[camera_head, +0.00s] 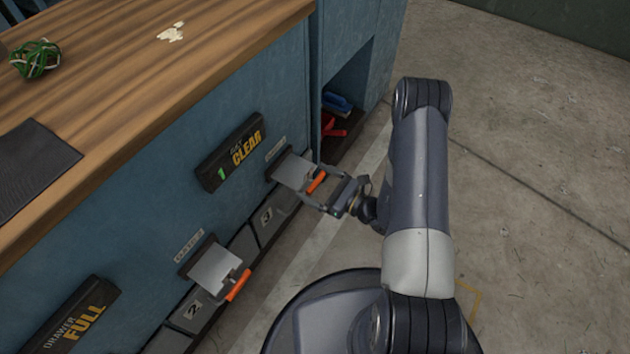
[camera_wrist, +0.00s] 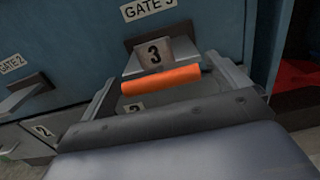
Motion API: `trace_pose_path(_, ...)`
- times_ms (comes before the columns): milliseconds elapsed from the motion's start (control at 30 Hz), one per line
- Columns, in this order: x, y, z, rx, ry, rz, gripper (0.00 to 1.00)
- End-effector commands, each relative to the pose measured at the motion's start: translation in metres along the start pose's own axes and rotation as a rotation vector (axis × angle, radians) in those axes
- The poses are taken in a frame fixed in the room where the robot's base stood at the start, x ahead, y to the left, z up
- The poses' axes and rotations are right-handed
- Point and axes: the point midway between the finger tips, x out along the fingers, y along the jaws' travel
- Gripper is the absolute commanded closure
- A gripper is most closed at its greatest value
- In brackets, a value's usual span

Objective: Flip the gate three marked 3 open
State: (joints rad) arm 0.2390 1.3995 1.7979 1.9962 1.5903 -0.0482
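Gate three is a small grey metal flap (camera_head: 294,172) with an orange handle bar (camera_head: 316,182), sticking out from the blue cabinet front below its label. My gripper (camera_head: 326,192) is at the flap's outer edge. Its fingers are apart, one on each side of the orange bar, with visible gaps in the wrist view. The exact contact, if any, cannot be told.
Gate 2 (camera_head: 215,268), a similar flap, is nearer on the left. Drawers marked 3 (camera_head: 264,220) and 2 (camera_head: 190,310) sit low beneath. Signs read 1 CLEAR (camera_head: 231,153) and DRAWER FULL (camera_head: 75,318). An open cubby (camera_head: 345,105) stands beyond. Floor to the right is clear.

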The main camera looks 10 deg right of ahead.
Motion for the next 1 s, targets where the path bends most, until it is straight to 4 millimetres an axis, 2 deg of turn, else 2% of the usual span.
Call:
trace_pose_path(267,0.001,-0.001,0.001,-0.002,-0.002,0.001,0.0)
trace_pose_path(433,-0.009,-0.001,0.001,0.0,-0.001,-0.002,0.0)
trace_pose_path(800,-0.069,-0.002,0.002,0.001,-0.001,-0.006,0.0)
trace_pose_path(1000,-0.094,-0.002,0.001,0.0,-0.002,-0.004,0.0)
